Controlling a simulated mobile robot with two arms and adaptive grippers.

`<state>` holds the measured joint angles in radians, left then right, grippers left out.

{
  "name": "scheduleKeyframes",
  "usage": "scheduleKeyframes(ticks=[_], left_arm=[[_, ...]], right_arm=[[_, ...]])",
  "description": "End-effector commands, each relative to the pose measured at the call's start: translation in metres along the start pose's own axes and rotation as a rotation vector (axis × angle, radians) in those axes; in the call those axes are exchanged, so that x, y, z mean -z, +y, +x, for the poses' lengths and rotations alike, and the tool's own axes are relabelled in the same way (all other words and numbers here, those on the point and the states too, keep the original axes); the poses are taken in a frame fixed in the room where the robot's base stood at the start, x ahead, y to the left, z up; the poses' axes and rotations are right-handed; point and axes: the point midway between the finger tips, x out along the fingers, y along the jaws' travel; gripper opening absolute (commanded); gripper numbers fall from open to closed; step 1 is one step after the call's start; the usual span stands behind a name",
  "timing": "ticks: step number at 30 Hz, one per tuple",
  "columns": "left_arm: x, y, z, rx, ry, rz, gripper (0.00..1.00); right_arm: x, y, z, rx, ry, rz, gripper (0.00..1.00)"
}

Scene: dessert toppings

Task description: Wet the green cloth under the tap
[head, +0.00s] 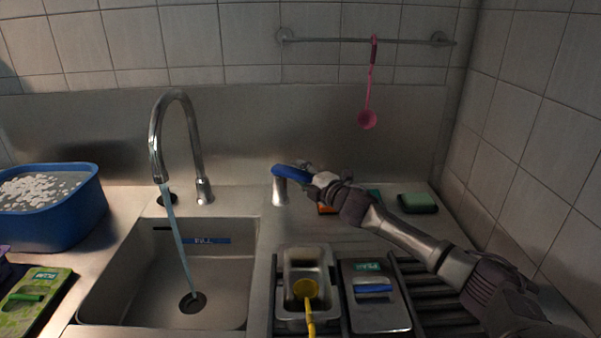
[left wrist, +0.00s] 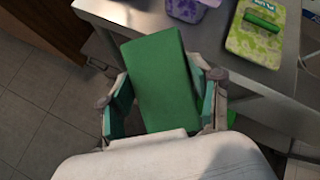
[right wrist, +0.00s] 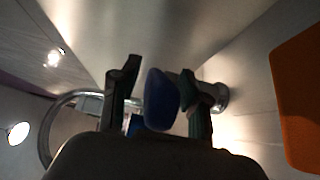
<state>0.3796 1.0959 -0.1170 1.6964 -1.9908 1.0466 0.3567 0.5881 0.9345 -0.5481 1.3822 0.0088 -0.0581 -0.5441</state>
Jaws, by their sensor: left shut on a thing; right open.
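The green cloth (left wrist: 160,65) is a flat green rectangle in the left wrist view. My left gripper (left wrist: 165,98) is shut on it, over the floor beside the counter's edge. Neither shows in the head view. The tap (head: 176,130) curves over the sink (head: 215,280), and a stream of water (head: 179,235) falls from it to the drain. My right gripper (head: 311,180) is at the blue tap lever (head: 289,171), right of the spout. In the right wrist view the lever (right wrist: 160,100) stands between the open fingers; I cannot tell whether they touch it.
A blue tub (head: 60,228) stands left of the sink, near a green patterned packet (head: 38,298). Right of the sink are a metal container (head: 306,262) with a yellow ladle and a lidded box (head: 377,310). A pink ladle (head: 367,118) hangs from the wall rail.

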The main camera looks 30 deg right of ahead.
Motion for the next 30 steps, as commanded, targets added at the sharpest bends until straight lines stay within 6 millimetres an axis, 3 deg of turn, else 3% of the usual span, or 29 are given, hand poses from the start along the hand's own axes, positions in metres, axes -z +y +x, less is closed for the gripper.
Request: scheduleKeyframes(ticks=[8, 17, 30], left_arm=[[-0.0002, -0.0001, -0.0001, 0.000, 0.000, 0.000, 0.36], [-0.0002, -0.0001, -0.0002, 0.000, 0.000, 0.000, 0.36], [-0.0006, -0.0001, -0.0005, 0.000, -0.001, 0.000, 0.36]], right_arm=[[0.0005, -0.0002, 0.0012, 0.000, 0.001, 0.000, 0.46], [0.0003, -0.0002, 0.0010, 0.000, 0.000, 0.000, 0.00], [-0.0019, -0.0002, 0.0069, 0.000, -0.016, 0.001, 0.00]])
